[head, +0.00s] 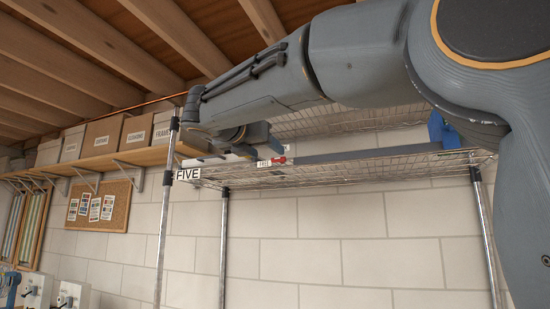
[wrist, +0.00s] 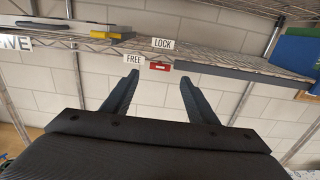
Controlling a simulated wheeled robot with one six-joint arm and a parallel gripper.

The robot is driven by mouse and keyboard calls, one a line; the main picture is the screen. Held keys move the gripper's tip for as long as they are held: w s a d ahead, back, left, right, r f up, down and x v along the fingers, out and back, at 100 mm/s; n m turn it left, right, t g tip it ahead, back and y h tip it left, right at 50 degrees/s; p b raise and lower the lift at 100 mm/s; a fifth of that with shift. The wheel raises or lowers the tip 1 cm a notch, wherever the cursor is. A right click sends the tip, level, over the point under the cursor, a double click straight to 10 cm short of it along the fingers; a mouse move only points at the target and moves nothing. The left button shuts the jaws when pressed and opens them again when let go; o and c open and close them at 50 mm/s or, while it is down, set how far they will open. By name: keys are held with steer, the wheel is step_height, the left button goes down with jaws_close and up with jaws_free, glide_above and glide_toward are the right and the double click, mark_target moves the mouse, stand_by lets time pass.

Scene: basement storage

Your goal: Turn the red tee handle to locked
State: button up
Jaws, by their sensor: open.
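The red tee handle (wrist: 159,67) sits at the front edge of the wire shelf (wrist: 222,62). In the wrist view its bar lies roughly level, with the FREE label (wrist: 134,59) to its left and the LOCK label (wrist: 163,43) above it. The handle also shows small in the head view (head: 279,160), partly hidden. My gripper (wrist: 160,79) is open and empty. Its two fingers point toward the handle, which appears between and just beyond the fingertips; the exact gap cannot be told.
A FIVE sign (head: 187,174) hangs on the shelf's left corner. Shelf posts (head: 224,245) stand below. Blue items (wrist: 297,50) rest on the shelf at right. A wooden shelf with boxes (head: 103,133) runs along the wall at left. The space under the wire shelf is clear.

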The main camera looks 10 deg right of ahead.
mark_target(277, 159)
steer(key=p+x, duration=0.2)
steer(key=x, duration=0.5)
steer(key=shift+w+d, duration=0.15)
steer(key=shift+w, duration=0.05)
steer(key=c, duration=1.1)
steer(key=shift+o, duration=0.2)
